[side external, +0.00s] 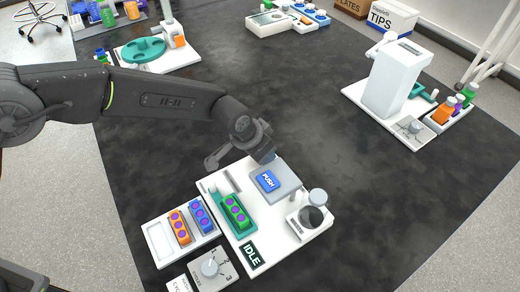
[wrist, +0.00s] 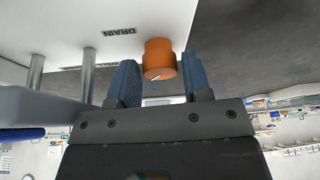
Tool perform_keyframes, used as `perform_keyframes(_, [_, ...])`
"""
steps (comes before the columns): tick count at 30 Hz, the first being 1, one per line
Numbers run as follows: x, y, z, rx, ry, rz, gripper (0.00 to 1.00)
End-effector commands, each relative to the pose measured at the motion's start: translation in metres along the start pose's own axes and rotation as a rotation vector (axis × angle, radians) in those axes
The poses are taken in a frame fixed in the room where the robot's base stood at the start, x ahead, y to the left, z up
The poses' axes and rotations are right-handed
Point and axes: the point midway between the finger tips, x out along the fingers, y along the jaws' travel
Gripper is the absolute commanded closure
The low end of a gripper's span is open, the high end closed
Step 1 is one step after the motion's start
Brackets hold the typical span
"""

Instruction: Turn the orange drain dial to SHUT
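The orange drain dial (wrist: 159,55) is in the wrist view, on a white panel beside the printed word DRAIN (wrist: 118,31). A short white mark shows on its near face; no SHUT lettering is readable. My gripper (wrist: 160,70) has its two blue fingers apart, one on each side of the dial. A narrow gap seems to show beside the dial, and I cannot tell whether either finger touches it. In the side view my gripper (side external: 268,157) is at the back edge of the white device (side external: 236,240), and the dial is hidden there.
The device carries a blue PUSH plate (side external: 268,181), a green rack (side external: 236,212), a round-topped post and an IDLE sign (side external: 251,255). A tray with orange and blue racks (side external: 158,240) stands at its left. Dark bench is clear to the right; a white machine (side external: 393,78) stands beyond.

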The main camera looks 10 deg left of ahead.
Motion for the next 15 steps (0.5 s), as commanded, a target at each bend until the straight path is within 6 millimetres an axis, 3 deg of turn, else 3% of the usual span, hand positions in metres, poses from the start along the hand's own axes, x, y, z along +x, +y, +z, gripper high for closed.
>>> perform_keyframes(5, [0.0000, 0.0000, 0.0002, 0.000, -0.001, 0.000, 0.39])
perform_keyframes(15, [-0.0079, 0.0000, -0.0007, 0.001, 0.001, 0.000, 0.39])
